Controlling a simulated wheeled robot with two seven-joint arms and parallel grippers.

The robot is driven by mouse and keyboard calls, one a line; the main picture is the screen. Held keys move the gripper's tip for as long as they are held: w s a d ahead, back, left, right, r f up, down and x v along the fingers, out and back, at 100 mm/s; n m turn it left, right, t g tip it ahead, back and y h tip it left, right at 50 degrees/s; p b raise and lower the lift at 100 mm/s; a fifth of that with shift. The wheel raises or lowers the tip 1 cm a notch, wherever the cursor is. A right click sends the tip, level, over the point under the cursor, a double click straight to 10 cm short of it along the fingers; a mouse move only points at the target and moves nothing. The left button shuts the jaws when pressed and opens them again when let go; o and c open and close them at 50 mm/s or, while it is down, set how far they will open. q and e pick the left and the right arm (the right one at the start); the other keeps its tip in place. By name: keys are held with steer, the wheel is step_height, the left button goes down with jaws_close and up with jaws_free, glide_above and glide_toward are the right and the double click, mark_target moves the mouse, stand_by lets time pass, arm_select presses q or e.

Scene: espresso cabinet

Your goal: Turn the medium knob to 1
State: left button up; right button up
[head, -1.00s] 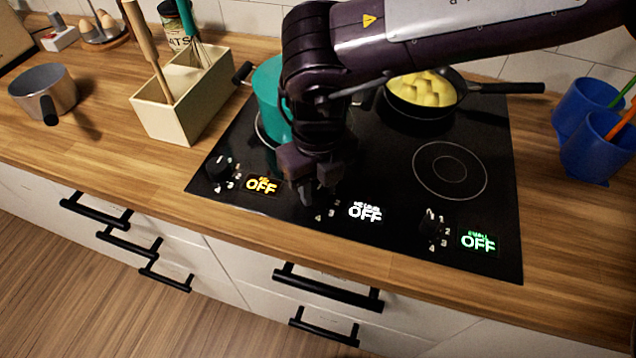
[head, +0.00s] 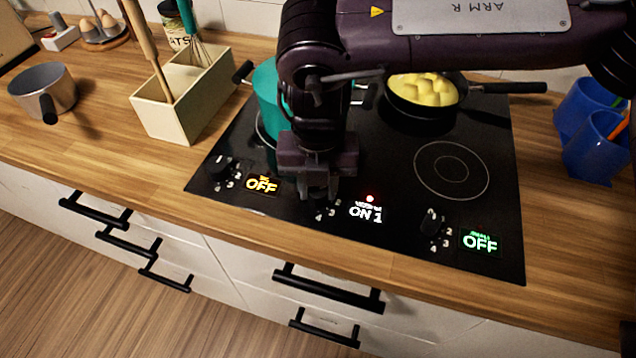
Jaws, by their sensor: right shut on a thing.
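The medium knob (head: 319,208) sits at the front middle of the black cooktop (head: 395,165), mostly hidden under my gripper. Its display (head: 366,213) reads "ON 1" in white, with a red light above it. My right gripper (head: 318,195) points down at the knob and is shut on it. The knob on the left (head: 219,167) has an orange display (head: 262,184) reading "OFF". The knob on the right (head: 432,221) has a green display (head: 480,242) reading "OFF". My left gripper is not in view.
A teal pot (head: 267,100) stands on the cooktop behind my arm. A black pan (head: 424,103) with yellow food is at the back right. Blue cups (head: 597,145) stand right of the cooktop, and a utensil box (head: 185,105) stands left.

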mark_target(318, 190)
steer(key=shift+w+r, duration=0.1)
steer(key=o, duration=1)
step_height(318, 190, up, 8)
steer(key=shift+f, duration=0.15)
